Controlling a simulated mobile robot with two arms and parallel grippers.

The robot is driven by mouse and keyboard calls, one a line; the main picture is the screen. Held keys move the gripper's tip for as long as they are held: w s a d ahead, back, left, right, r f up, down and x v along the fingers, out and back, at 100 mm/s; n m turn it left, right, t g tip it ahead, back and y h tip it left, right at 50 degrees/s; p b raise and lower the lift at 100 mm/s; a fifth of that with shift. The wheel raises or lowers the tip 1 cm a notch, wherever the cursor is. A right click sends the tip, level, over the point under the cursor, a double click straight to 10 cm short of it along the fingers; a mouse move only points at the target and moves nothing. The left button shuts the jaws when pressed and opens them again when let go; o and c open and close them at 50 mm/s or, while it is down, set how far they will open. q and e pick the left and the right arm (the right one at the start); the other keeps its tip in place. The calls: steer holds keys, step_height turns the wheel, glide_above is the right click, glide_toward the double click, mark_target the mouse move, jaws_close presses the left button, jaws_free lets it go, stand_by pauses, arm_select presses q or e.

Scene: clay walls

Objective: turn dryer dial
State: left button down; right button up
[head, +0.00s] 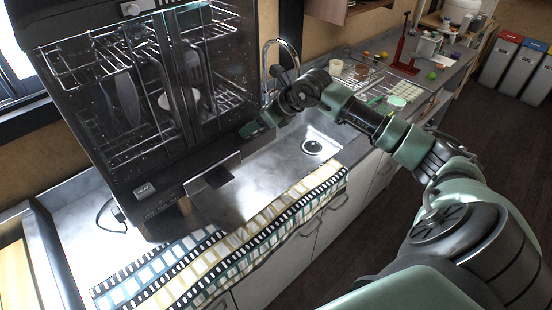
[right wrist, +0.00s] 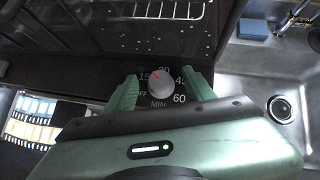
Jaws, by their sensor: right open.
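The dish dryer (head: 150,90) is a dark cabinet with glass doors and wire racks, standing on the counter in the head view. Its dial (right wrist: 161,81) is a round pale knob with a red mark pointing up-left, between the printed 15 and 30. Printed numbers and MIN surround it on the black panel. My right gripper (right wrist: 160,76) is open, with one green finger on each side of the dial and a visible gap on both sides. In the head view my right gripper (head: 262,124) is at the dryer's lower right and the dial cannot be made out. My left gripper is not in view.
A metal sink (head: 290,160) with a tall faucet (head: 283,52) lies right of the dryer. A patterned cloth (head: 220,250) lies along the counter's front edge. A blue sponge (right wrist: 252,28) is near the sink. Several small items crowd the far counter.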

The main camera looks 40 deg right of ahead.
steer(key=shift+d+r+n+y, duration=0.1)
steer(key=shift+n+y, duration=0.4)
steer(key=shift+n, duration=0.2)
steer(key=b+v, duration=0.3)
steer(key=v, duration=0.4)
steer(key=a+r+m+t+y, duration=0.3)
steer(key=a+m+t, duration=0.25)
steer(key=a, duration=0.35)
steer(key=a+r+m+t+y, duration=0.2)
steer(key=a+m+t+y, duration=0.15)
steer(key=a+m, duration=0.4)
steer(key=s+d+f+m+g+h, duration=0.1)
steer(key=s+d+f+m+h, duration=0.15)
steer(key=f+m+h, duration=0.55)
steer(key=s+d+f+m+h, duration=0.25)
steer(key=f+m+h, duration=0.25)
steer(key=m, duration=0.5)
steer(key=s+a+f+m+g, duration=0.1)
steer(key=s+f+m+g, duration=0.2)
steer(key=f, duration=0.7)
steer(key=s+a+f+m+g, duration=0.2)
steer(key=s+f+m+g, duration=0.2)
steer(key=s+f+g, duration=0.3)
steer(key=s+f, duration=0.4)
steer(key=s, duration=0.1)
steer(key=shift+y, duration=0.35)
